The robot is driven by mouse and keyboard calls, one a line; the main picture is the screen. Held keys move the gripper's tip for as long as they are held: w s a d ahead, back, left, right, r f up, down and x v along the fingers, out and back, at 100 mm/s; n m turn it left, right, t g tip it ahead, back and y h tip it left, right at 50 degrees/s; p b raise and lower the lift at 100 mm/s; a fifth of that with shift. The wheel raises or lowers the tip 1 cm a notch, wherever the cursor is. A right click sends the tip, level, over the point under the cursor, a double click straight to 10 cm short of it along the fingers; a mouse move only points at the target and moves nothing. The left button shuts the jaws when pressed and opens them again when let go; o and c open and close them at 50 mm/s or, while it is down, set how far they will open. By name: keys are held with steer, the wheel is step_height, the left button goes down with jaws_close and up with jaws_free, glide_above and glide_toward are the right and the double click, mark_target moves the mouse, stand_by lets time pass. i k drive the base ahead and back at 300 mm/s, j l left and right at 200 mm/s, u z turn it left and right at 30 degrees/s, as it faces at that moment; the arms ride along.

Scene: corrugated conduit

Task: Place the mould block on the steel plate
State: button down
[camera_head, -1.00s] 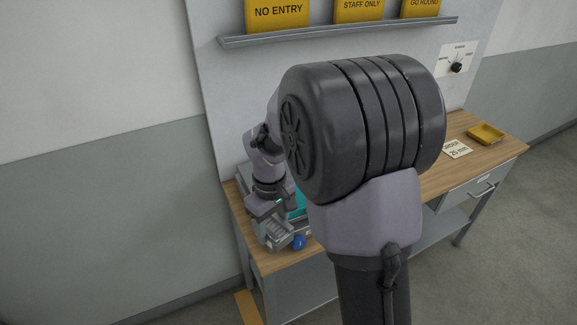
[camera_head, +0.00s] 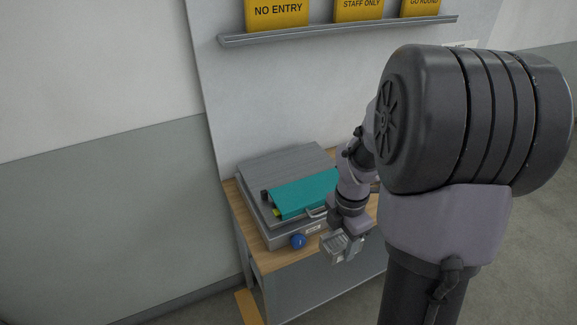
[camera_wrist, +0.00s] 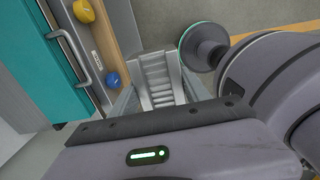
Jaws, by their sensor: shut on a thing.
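The mould block (camera_wrist: 157,78) is grey with a row of ribs along its face. My gripper (camera_head: 346,246) is shut on it, and the block (camera_head: 333,248) hangs just past the bench's front edge in the head view. In the wrist view the block sits between the fingers, with floor beyond it. A grey flat-topped unit (camera_head: 262,168) stands on the left end of the bench. A teal part (camera_head: 303,193) with a handle lies on its front. I cannot tell for sure which surface is the steel plate.
A blue knob (camera_head: 298,241) is at the unit's front, and a yellow knob (camera_wrist: 83,11) shows in the wrist view. The wooden bench (camera_head: 270,262) has a narrow bare strip in front. Yellow signs (camera_head: 277,14) stand on a shelf above. My arm hides the bench's right part.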

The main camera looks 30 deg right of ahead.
mark_target(288, 165)
steer(key=i+l, duration=0.65)
steer(key=i, duration=0.2)
